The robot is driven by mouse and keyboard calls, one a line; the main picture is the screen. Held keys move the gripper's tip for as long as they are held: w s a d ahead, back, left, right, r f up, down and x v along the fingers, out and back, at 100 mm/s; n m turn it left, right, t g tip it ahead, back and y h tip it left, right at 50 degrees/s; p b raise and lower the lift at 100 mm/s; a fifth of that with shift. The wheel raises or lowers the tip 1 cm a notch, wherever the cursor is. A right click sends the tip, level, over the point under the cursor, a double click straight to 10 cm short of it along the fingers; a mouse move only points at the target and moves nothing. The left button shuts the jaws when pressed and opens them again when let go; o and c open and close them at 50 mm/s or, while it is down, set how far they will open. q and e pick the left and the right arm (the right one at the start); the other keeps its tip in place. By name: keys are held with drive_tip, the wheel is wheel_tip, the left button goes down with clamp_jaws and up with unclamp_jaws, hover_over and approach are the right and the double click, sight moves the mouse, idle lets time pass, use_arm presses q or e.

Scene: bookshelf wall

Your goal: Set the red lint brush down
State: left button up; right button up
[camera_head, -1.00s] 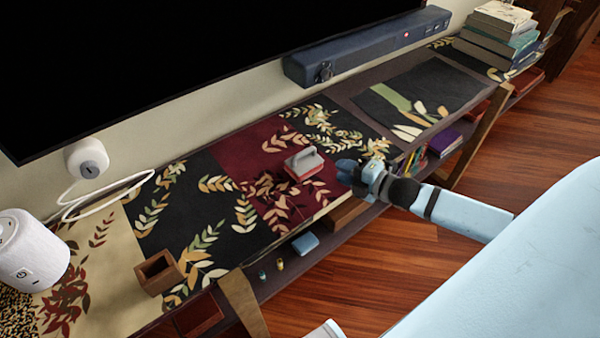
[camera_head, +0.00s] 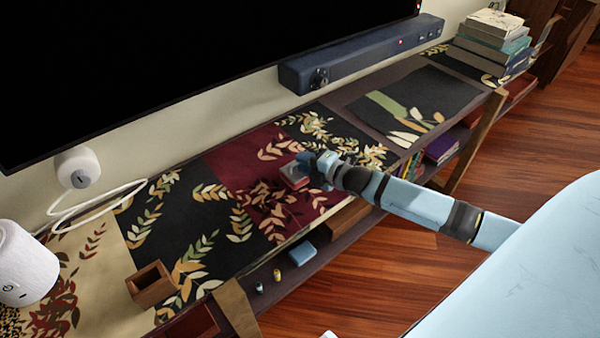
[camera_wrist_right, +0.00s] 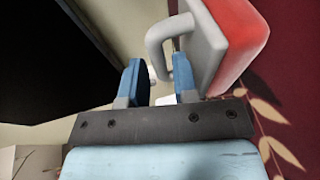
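The red lint brush (camera_head: 293,179), red with a grey body and looped handle, sits on the dark red panel of the patterned shelf top (camera_head: 235,160). My right gripper (camera_head: 306,164) is at the brush and partly covers it in the head view. In the right wrist view the brush (camera_wrist_right: 232,40) is at the upper right, with its handle reaching between the fingertips. The two blue fingers of the right gripper (camera_wrist_right: 160,75) stand apart with a gap around the handle; I see no firm grip. My left gripper is not in view.
A wooden box (camera_head: 150,287) and a white speaker (camera_head: 22,265) stand to the left. A soundbar (camera_head: 360,55) and a large black screen (camera_head: 180,60) are behind. Stacked books (camera_head: 492,45) stand at the far right. The shelf top around the brush is clear.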

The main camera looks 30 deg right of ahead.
drive_tip(key=shift+x, duration=1)
clamp_jaws()
wheel_tip(320, 180, up, 20)
drive_tip(key=p, duration=0.3)
